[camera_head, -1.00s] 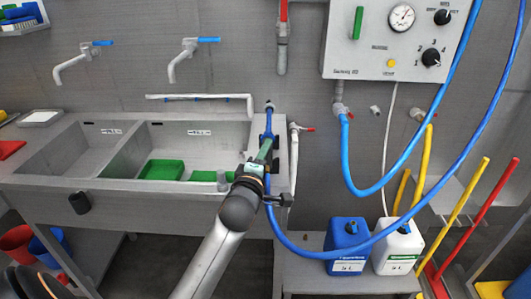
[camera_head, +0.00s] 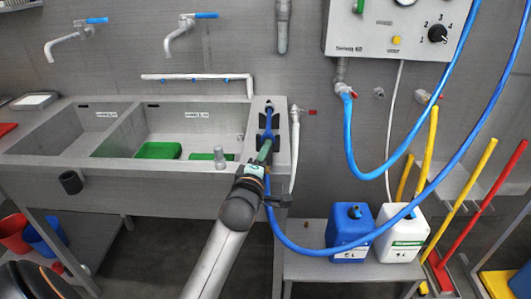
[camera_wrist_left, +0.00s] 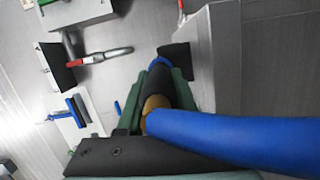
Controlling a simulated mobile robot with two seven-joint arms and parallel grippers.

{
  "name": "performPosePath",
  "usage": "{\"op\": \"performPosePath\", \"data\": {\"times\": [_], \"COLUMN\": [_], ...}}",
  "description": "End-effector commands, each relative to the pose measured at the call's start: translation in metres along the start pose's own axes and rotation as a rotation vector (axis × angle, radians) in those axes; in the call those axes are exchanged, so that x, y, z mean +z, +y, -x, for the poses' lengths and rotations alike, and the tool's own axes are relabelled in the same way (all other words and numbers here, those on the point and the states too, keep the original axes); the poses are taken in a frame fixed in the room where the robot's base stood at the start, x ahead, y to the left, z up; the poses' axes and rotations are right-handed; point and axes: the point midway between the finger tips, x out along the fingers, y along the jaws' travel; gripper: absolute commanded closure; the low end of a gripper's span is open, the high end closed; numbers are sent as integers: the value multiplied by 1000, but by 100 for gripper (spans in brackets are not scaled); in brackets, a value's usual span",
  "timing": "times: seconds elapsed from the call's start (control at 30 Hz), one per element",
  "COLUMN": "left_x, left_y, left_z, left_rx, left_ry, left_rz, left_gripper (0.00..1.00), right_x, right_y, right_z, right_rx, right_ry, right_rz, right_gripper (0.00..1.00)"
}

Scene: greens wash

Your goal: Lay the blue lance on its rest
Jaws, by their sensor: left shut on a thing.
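The blue lance (camera_head: 268,121) lies along the sink's right rim, its blue tip pointing to the wall. My left gripper (camera_head: 264,152), with green fingers, is shut on it near the rim's front end. In the left wrist view the fingers (camera_wrist_left: 160,82) close around the lance's dark grip, with a brass fitting and thick blue hose (camera_wrist_left: 225,138) behind it. Black rest brackets (camera_head: 276,136) stand on the rim beside the lance. A black block shows just beyond the fingers in the wrist view. I cannot tell whether the lance touches the rest. My right gripper is not in view.
The steel double sink (camera_head: 180,183) holds green trays (camera_head: 158,150). The hose loops past a blue canister (camera_head: 340,236) and a white canister (camera_head: 400,240) on a low bench. A red-handled tap (camera_head: 297,111) is right of the rim. Yellow and red poles stand at right.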

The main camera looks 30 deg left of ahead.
Motion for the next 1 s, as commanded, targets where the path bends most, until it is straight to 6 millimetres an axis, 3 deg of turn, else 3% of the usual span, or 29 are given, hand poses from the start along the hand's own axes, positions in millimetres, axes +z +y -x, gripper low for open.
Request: {"op": "performPosePath", "data": {"times": [0.23, 0.27, 0.57, 1.0], "left_x": [0, 0, 0, 0], "left_y": [1, 1, 1, 0], "left_z": [0, 0, 0, -1], "left_rx": [4, 4, 2, -2], "left_ry": [0, 0, 0, -1], "left_rz": [0, 0, 0, 1], "left_gripper": [100, 63, 31, 31], "right_x": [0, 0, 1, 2], "right_y": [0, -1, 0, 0], "right_z": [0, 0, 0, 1], "right_rx": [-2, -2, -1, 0], "right_ry": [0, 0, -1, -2], "right_rz": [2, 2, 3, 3], "right_gripper": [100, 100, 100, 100]}}
